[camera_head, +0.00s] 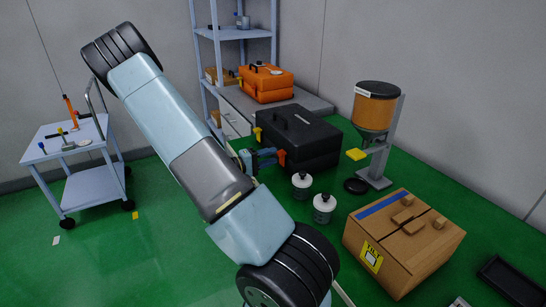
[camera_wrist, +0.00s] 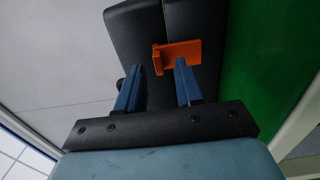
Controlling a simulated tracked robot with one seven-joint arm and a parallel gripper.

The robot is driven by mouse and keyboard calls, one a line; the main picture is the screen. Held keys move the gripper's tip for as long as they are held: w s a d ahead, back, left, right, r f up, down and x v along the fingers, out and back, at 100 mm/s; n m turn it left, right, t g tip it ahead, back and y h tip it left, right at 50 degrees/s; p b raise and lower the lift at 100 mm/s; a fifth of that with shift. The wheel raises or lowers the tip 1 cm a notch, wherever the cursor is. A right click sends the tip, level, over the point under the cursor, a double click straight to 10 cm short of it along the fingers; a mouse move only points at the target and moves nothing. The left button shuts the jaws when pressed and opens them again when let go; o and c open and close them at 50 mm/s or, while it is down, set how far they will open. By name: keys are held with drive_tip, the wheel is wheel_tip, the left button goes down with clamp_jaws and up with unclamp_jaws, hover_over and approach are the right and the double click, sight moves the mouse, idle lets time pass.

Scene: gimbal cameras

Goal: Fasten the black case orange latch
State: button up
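The black case (camera_head: 312,142) sits on the green surface with its lid down and a handle on top. Its orange latch (camera_head: 281,158) is on the front face, right beside my fingertips. In the wrist view the orange latch (camera_wrist: 182,54) juts out from the dark case (camera_wrist: 190,20) as a bent plate. My gripper (camera_wrist: 160,66) is open, with its two blue fingers apart and nothing held. The right finger's tip is just below the latch plate; I cannot tell whether they touch. In the head view my gripper (camera_head: 263,158) is partly hidden by my arm.
A yellow latch (camera_head: 257,134) is at the case's left. An orange case (camera_head: 266,84) is behind.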

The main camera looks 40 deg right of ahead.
drive_tip(key=shift+x, duration=0.8)
clamp_jaws()
